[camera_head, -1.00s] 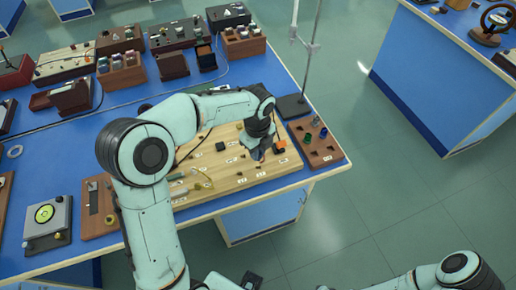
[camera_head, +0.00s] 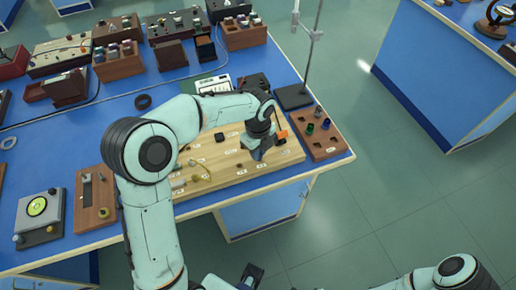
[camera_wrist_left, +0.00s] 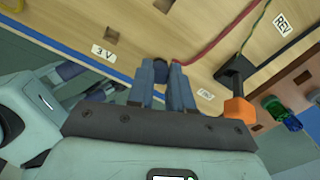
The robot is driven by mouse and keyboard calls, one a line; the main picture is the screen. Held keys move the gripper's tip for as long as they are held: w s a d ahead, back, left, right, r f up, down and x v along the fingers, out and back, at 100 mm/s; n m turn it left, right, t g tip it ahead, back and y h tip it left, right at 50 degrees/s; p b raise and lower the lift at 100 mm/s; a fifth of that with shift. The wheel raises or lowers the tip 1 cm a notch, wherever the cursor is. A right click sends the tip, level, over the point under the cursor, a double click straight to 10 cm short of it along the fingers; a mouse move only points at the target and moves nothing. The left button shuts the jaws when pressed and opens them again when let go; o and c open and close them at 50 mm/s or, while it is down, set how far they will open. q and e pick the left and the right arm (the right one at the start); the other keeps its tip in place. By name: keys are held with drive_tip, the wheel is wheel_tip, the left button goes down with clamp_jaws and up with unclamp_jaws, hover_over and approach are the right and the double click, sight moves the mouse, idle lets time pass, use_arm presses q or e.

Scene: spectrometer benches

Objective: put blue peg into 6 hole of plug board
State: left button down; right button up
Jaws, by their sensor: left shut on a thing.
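My left gripper (camera_head: 258,152) is over the front part of the wooden plug board (camera_head: 222,176). In the left wrist view its fingers (camera_wrist_left: 167,78) are shut on a dark blue peg (camera_wrist_left: 154,70), which shows between them over the board's front edge. The peg's lower end and the 6 hole cannot be made out.
A brown peg tray (camera_head: 330,149) with green and blue pegs stands right of the board. An orange-capped plug (camera_wrist_left: 239,108) sits close to the left gripper's right side. A stand base (camera_head: 294,97) is behind the tray. A brown board (camera_head: 87,217) lies to the left.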

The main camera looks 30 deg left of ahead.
use_arm(q)
drive_tip(key=shift+f, duration=0.35)
drive_tip(key=c, duration=0.9)
unclamp_jaws()
drive_tip(key=shift+c, duration=0.2)
wheel_tip(320, 180, up, 13)
drive_tip(key=p, duration=0.1)
drive_tip(key=shift+r+p, duration=0.2)
drive_tip(key=shift+p, duration=0.2)
